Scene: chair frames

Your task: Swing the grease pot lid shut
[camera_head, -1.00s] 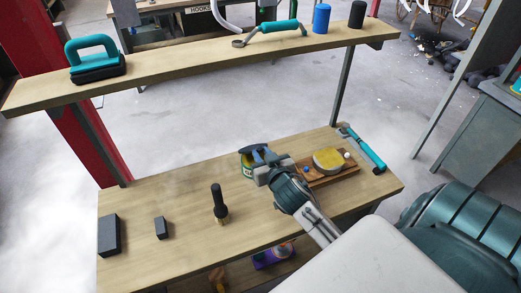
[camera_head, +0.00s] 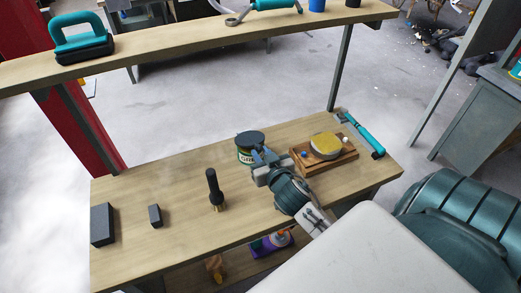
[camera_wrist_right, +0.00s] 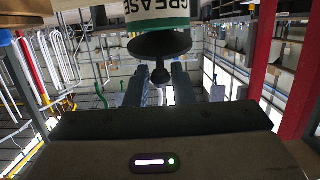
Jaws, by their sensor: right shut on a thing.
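The grease pot (camera_head: 245,157) stands near the back of the workbench, a small can with a white and green label. Its dark round lid (camera_head: 249,137) shows over the top of the can in the head view; whether it sits fully down I cannot tell. In the right wrist view the lid (camera_wrist_right: 160,42) is close against the pot's green-banded edge (camera_wrist_right: 158,24), with a round knob (camera_wrist_right: 160,76) on a short stem. My right gripper (camera_head: 258,157) is at the pot's near right side, its fingers shut around the knob. My left gripper is not in view.
A wooden tray (camera_head: 340,161) with a yellow-topped round thing (camera_head: 325,146) is right of the pot. A teal-handled tool (camera_head: 364,136) lies at the bench's right end.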

